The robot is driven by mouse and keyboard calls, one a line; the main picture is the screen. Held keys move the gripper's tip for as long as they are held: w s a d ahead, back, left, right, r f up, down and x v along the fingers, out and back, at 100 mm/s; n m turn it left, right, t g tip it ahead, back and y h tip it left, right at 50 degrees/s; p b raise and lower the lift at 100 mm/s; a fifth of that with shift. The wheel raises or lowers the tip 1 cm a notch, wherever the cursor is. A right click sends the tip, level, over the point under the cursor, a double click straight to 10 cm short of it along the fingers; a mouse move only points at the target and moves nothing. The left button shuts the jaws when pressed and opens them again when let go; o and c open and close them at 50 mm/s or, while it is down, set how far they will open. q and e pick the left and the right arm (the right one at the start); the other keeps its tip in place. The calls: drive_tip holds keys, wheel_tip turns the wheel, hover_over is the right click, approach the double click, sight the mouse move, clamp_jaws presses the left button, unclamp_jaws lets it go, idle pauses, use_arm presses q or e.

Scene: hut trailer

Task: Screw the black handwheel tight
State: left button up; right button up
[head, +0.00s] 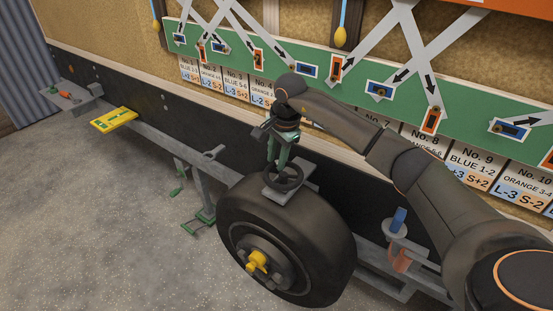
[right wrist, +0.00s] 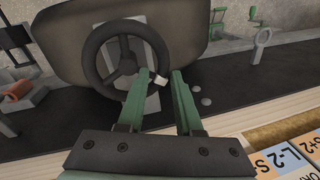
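The black handwheel (head: 283,178) sits on a grey plate above the black tyre. It also shows in the right wrist view (right wrist: 126,62), with its spokes and round rim facing the camera. My right gripper (head: 276,160) points down just above the handwheel. In the right wrist view its two green fingers (right wrist: 160,75) are apart, with the tips at the rim's right side. A small pale knob shows between the fingers. I cannot tell whether the fingers touch the rim. My left gripper is not in view.
The tyre (head: 285,240) with a yellow hub stands below the handwheel. A blue-handled part (head: 398,222) stands to the right. The grey floor at front left is clear.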

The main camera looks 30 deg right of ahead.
drive_tip(key=shift+f, duration=0.25)
clamp_jaws()
idle(0.3)
